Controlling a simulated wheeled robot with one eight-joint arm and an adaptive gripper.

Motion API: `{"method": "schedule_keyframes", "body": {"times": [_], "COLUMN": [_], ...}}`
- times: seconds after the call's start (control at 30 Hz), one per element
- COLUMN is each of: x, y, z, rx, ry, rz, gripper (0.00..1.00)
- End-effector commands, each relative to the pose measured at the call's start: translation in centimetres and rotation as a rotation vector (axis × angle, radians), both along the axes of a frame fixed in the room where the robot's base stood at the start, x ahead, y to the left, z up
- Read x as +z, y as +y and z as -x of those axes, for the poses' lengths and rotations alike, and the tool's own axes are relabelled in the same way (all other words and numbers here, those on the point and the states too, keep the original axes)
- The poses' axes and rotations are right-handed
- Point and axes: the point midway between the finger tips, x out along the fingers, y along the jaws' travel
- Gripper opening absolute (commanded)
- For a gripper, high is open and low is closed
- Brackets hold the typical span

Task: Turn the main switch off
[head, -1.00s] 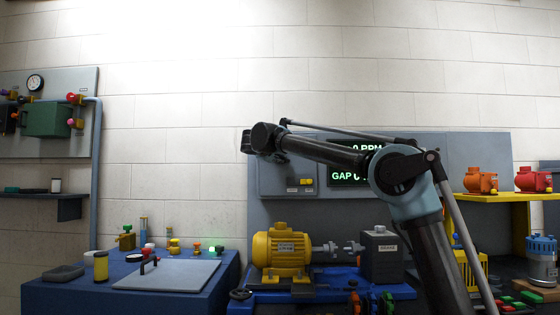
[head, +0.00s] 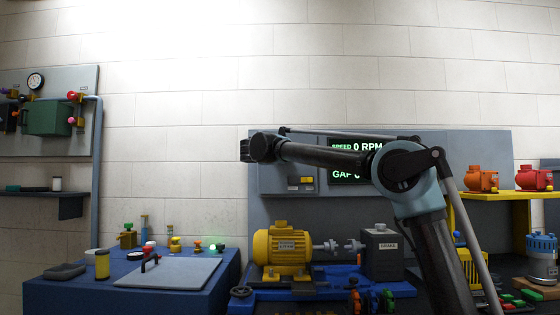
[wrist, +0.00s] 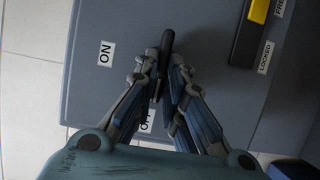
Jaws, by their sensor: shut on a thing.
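The main switch's dark handle (wrist: 166,45) shows in the wrist view on a grey panel box (wrist: 60,85). My gripper (wrist: 161,68) is shut on this handle, with one finger on each side. An ON label (wrist: 105,53) is to the left of the handle. An OFF label (wrist: 147,118) is below it, partly covered by a finger. The handle's pivot is hard to make out. In the head view my gripper (head: 249,149) is at the upper left of the grey box (head: 275,183); the handle cannot be made out there.
A yellow slider (wrist: 258,11) beside FREE and LOCKED labels is at the wrist view's upper right. The display (head: 357,147) reads speed 0 RPM. The yellow motor (head: 282,251) stands below the box. The blue bench (head: 60,298) is at left.

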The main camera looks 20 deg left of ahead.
Motion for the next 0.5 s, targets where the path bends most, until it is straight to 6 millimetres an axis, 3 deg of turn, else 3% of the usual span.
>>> {"method": "schedule_keyframes", "body": {"times": [0.13, 0.17, 0.23, 0.5], "x": [-0.31, -0.31, -0.29, -0.13], "y": [0.05, 0.05, 0.05, 0.03], "z": [0.06, 0.06, 0.05, 0.03], "rx": [0.000, 0.000, 0.000, 0.000], "ry": [0.006, 0.007, 0.006, 0.003], "rz": [-0.002, -0.004, -0.002, -0.002], "gripper": [0.00, 0.15, 0.30, 0.30]}}
